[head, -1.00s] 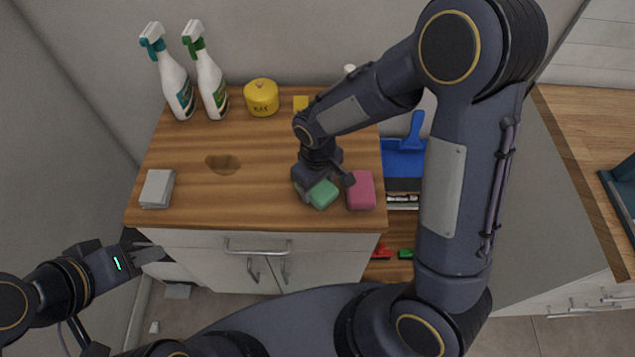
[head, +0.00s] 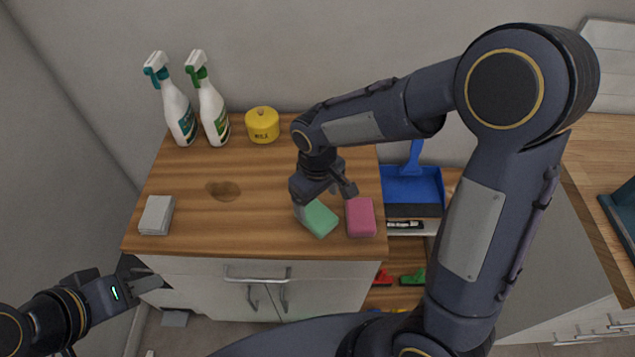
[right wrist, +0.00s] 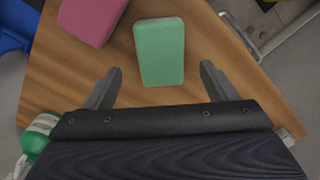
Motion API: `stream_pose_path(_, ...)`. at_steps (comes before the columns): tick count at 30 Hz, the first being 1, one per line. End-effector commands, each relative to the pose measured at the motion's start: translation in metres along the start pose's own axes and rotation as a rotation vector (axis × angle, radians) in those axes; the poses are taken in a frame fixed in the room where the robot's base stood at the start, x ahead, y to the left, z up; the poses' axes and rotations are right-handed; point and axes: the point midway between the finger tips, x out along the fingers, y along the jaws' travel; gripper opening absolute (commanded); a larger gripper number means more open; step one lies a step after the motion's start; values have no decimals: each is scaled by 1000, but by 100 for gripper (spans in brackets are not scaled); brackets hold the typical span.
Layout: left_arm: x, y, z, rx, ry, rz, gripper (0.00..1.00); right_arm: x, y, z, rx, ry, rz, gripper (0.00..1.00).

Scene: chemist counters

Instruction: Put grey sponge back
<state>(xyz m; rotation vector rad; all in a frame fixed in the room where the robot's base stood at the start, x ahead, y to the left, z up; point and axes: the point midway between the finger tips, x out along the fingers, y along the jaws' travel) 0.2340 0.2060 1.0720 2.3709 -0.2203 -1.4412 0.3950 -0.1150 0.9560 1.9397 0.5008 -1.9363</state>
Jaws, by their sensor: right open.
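A light grey block (head: 157,215), which looks like the grey sponge, lies at the left front of the wooden counter top. A green sponge (head: 320,219) lies near the right front, beside a pink sponge (head: 360,217). My right gripper (head: 325,202) is open and empty, just above the green sponge. In the right wrist view, the green sponge (right wrist: 160,52) lies ahead of the spread fingers (right wrist: 161,70), and the pink sponge (right wrist: 92,18) is to its left. My left gripper (head: 147,280) is low beside the cabinet's left front corner, away from the sponges; its finger gap is unclear.
Two spray bottles (head: 177,105) and a yellow pot (head: 262,125) stand along the back. A brown stain (head: 223,190) marks the counter top (head: 250,225). A blue dustpan (head: 412,188) is to the right. The middle of the top is clear.

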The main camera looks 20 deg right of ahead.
Motion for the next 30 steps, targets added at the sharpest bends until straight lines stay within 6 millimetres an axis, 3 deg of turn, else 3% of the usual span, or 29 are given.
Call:
stream_pose_path(3, 0, 0, 0, 0, 0, 0, 36, -27, 0, -1, 0, 6, 0, 79)
stream_pose_path(9, 1, 0, 0, 0, 0, 0, 36, -56, 0, 0, -1, 2, 0, 79)
stream_pose_path(19, 1, 0, 0, 0, 0, 0, 36, -71, 4, 8, 26, 18, -17, 79)
stream_pose_path(23, 0, 0, 0, 0, 0, 0, 36, -89, 16, 40, 127, 95, -82, 79)
stream_pose_path(30, 1, 0, 0, 0, 0, 0, 36, -118, 22, 130, 408, 336, -210, 79)
